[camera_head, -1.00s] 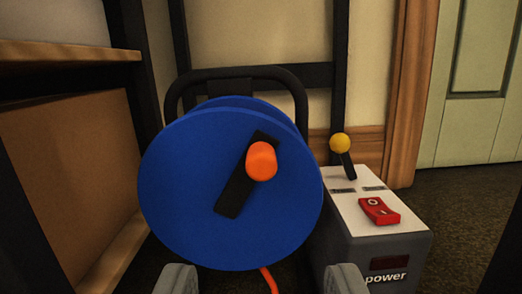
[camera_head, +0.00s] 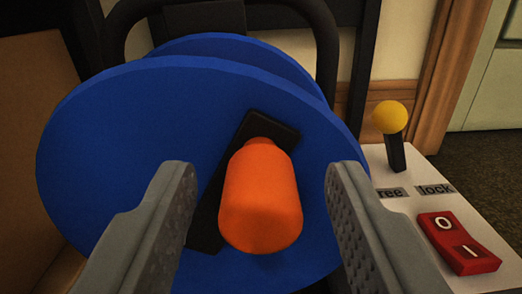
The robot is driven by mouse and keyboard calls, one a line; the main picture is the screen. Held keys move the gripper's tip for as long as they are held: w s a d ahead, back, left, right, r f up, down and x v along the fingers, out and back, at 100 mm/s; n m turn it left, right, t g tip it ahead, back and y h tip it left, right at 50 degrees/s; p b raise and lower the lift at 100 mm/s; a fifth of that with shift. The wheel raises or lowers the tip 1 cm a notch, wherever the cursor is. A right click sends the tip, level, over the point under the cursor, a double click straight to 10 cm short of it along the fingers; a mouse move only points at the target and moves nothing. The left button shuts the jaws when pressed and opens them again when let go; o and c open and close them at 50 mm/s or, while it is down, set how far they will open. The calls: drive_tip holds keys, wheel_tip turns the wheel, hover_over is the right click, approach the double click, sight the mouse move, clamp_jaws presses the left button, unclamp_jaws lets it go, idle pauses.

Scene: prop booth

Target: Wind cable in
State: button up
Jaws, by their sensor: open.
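A blue cable reel (camera_head: 110,150) fills the middle of the view, with its round face toward me. A black crank arm (camera_head: 262,128) lies slanted across that face. An orange crank knob (camera_head: 260,200) sticks out toward me from the crank's upper right end. My gripper (camera_head: 253,180) is open, one finger on each side of the orange knob. Gaps show between the knob and both fingers, and nothing is held. The orange cable is not visible now.
At the right stands a box with a white top (camera_head: 405,200), a yellow-tipped lever (camera_head: 392,130) by labels "ree" and "lock", and a red rocker switch (camera_head: 458,243). A black tubular frame (camera_head: 325,40) rises behind the reel. A brown panel (camera_head: 35,130) is at left.

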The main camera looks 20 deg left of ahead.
drive_tip(key=shift+w+a, duration=0.1)
drive_tip(key=shift+w, duration=0.2)
clamp_jaws()
drive_tip(key=shift+w+d+f+m, duration=0.15)
drive_tip(key=shift+d+f+m, duration=0.35)
drive_tip(key=shift+m, duration=0.65)
drive_tip(key=shift+w+d+f+m, duration=0.15)
drive_tip(key=shift+d+f+m, duration=0.3)
drive_tip(key=shift+m, duration=0.7)
unclamp_jaws()
drive_tip(key=shift+s+d, duration=0.1)
drive_tip(key=v, duration=1.7)
